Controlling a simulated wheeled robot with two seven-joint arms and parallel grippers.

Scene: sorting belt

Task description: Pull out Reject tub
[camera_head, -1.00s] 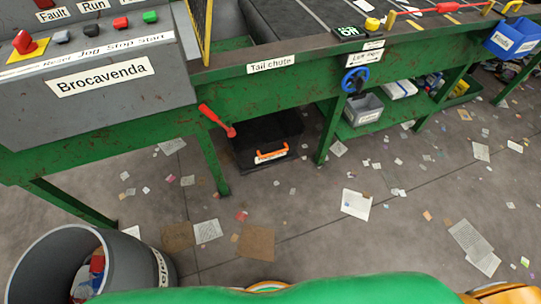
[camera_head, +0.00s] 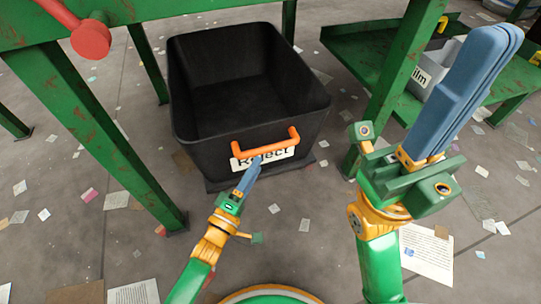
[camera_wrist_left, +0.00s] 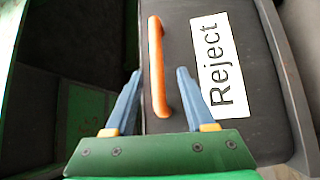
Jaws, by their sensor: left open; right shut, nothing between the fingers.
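The Reject tub (camera_head: 195,128) is a black open bin on a dark base on the floor, under the green frame. It looks empty inside. Its orange handle (camera_head: 266,143) and white Reject label (camera_head: 277,160) are on its near face. My left gripper (camera_head: 256,163) is right in front of the handle. In the left wrist view its open blue fingers (camera_wrist_left: 158,85) lie on either side of the orange handle (camera_wrist_left: 156,60), with the label (camera_wrist_left: 218,65) to the right. I cannot tell whether they touch it. My right gripper (camera_head: 487,40) is raised at the right, shut and empty.
Green frame legs (camera_head: 100,125) stand left and right (camera_head: 400,90) of the tub. A red lever (camera_head: 88,38) hangs at upper left. A grey Film bin (camera_head: 437,75) sits on a green shelf at right. Paper scraps litter the floor; the floor before the tub has no large obstacle.

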